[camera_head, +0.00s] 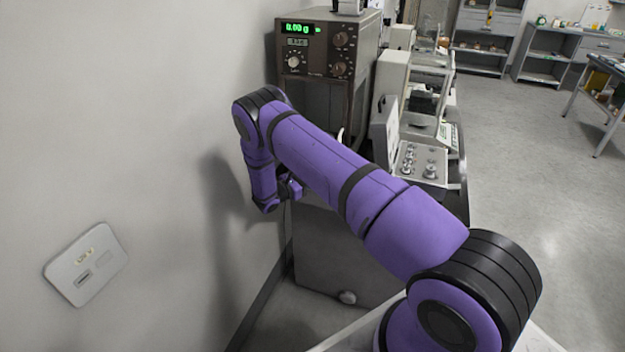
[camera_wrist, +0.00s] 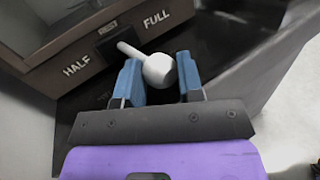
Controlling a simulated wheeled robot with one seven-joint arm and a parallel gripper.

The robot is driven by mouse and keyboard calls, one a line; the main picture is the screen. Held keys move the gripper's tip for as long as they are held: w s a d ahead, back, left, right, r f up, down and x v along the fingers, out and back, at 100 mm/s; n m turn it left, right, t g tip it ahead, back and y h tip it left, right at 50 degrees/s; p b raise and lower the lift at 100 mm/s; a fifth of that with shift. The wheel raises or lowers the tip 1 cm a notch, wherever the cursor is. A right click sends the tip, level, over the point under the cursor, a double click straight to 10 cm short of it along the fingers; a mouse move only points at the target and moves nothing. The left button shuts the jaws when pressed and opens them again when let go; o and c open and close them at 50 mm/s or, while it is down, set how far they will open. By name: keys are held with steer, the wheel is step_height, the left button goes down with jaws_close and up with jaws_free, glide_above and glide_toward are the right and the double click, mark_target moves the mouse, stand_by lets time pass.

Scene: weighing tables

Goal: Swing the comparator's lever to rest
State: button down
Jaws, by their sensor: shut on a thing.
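The comparator (camera_head: 325,95) is a dark brown cabinet against the wall, with a green display reading 0.00 g and several knobs. Its lever (camera_wrist: 160,71) shows in the wrist view as a pale rod with a rounded white knob, sloping from the front panel down to the right. In the head view my purple arm hides the lever.
A pale balance (camera_head: 390,85) and a tray of weights (camera_head: 422,165) stand right of the comparator. The wall with a socket plate (camera_head: 86,264) is close on the left. Open floor (camera_head: 540,180) lies to the right.

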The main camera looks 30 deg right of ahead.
steer(key=shift+w+a+m+g, duration=0.25)
steer(key=shift+w+m+g, duration=0.3)
steer(key=shift+g, duration=0.45)
steer(key=shift+w+a+r, duration=0.15)
steer(key=shift+w+a, duration=0.15)
steer(key=shift+w, duration=0.15)
steer(key=c, duration=0.7)
jaws_free()
steer(key=shift+c, duration=0.2)
steer(key=shift+a, duration=0.1)
steer(key=a, duration=0.7)
steer(key=shift+s+a, duration=0.2)
steer(key=shift+s, duration=0.1)
